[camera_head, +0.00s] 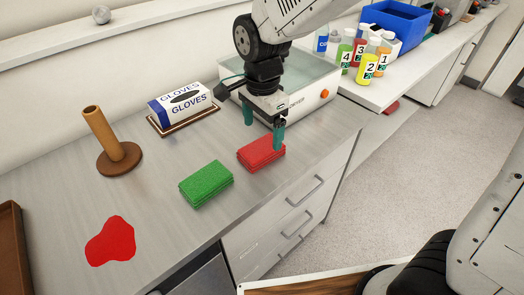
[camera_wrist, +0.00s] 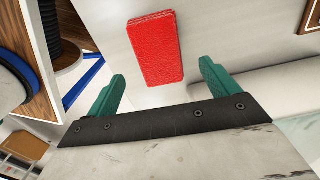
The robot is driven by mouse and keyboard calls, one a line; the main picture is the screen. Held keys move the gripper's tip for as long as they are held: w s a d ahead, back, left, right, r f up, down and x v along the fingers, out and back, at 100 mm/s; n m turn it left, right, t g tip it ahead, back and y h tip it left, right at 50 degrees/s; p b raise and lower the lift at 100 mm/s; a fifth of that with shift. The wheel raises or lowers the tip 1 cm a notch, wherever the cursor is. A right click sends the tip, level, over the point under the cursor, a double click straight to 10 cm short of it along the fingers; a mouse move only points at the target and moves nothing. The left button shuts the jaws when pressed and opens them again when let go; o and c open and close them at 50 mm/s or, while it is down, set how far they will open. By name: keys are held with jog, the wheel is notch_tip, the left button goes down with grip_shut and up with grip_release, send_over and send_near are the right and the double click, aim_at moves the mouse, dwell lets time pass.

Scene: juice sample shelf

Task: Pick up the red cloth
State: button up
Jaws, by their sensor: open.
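The red cloth (camera_head: 261,153) is a folded, layered block lying on the grey counter near its front right edge. It also shows in the wrist view (camera_wrist: 158,49), beyond and between my fingertips. My gripper (camera_head: 265,130) is above the cloth, with its two green fingers spread on either side and pointing down. In the wrist view my gripper (camera_wrist: 163,75) is open and empty. I cannot tell exactly how far the fingertips are above the cloth.
A green folded cloth (camera_head: 206,184) lies left of the red one. A red spill (camera_head: 111,241), a brown holder (camera_head: 113,150) and a gloves box (camera_head: 181,104) are farther left. A dryer (camera_head: 312,90) stands behind. Numbered bottles (camera_head: 367,69) stand on the right shelf.

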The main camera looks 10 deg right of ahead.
aim_at(261, 147)
notch_tip(261, 147, down, 6)
jog(key=shift+s+a+r, duration=0.1)
jog(key=shift+s+r, duration=0.05)
jog(key=shift+r, duration=0.05)
jog(key=c, duration=1.1)
